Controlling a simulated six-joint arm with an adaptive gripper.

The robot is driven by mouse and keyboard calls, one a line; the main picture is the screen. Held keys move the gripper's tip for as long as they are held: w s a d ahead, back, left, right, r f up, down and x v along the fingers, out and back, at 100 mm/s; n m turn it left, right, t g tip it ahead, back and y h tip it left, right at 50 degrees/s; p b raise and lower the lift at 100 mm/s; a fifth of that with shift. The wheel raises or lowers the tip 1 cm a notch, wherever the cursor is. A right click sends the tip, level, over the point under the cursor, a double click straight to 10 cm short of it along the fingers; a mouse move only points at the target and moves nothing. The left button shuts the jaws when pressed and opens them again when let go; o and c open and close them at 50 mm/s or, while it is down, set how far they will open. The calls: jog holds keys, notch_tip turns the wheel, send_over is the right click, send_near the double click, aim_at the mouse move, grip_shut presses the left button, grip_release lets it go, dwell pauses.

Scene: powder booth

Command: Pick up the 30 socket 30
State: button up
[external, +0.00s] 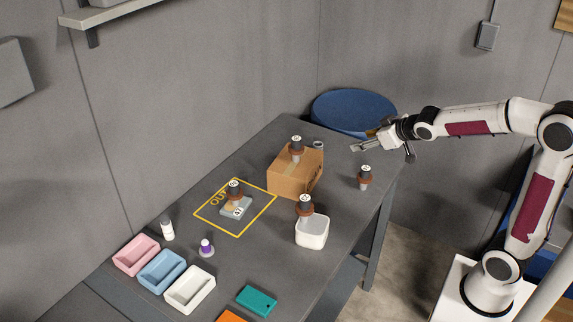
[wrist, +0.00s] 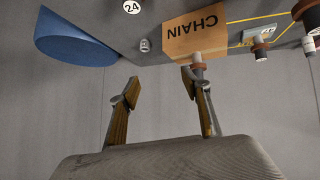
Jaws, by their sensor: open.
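I cannot read a number 30 on anything, so I cannot tell which piece is the 30 socket. A small grey cylinder (external: 318,145) stands on the table beside the cardboard box (external: 287,178); it shows in the wrist view (wrist: 144,45) with a mark too small to read. Similar pieces are at the box (external: 296,146), the white tub (external: 305,205) and a grey plate (external: 236,189). My gripper (external: 353,148) is open and empty above the table's far right edge; its fingers show in the wrist view (wrist: 166,90).
A blue drum (external: 350,112) stands behind the table. The box reads CHAIN. A yellow outline (external: 208,227) surrounds the grey plate. Pink (external: 136,254), blue (external: 162,270) and white (external: 190,289) trays sit at the near left. A white round label 24 (wrist: 132,7) shows in the wrist view.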

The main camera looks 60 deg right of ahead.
jog(key=w+d+f+t, duration=0.1)
jog(key=w+d+f, duration=0.2)
jog(key=w+d, duration=0.4)
jog(key=n+t+y, duration=0.1)
jog(key=t+y, duration=0.1)
jog(key=t, duration=0.1)
send_near(322, 143)
jog(key=shift+w+a, duration=0.25)
jog(key=shift+w, duration=0.95)
jog(key=shift+w+d+f, duration=0.1)
jog(key=shift+f, duration=0.45)
jog(key=shift+w, duration=0.1)
jog(key=shift+x, duration=1.25)
jog(key=shift+d+x, duration=0.2)
jog(key=shift+x, duration=2.35)
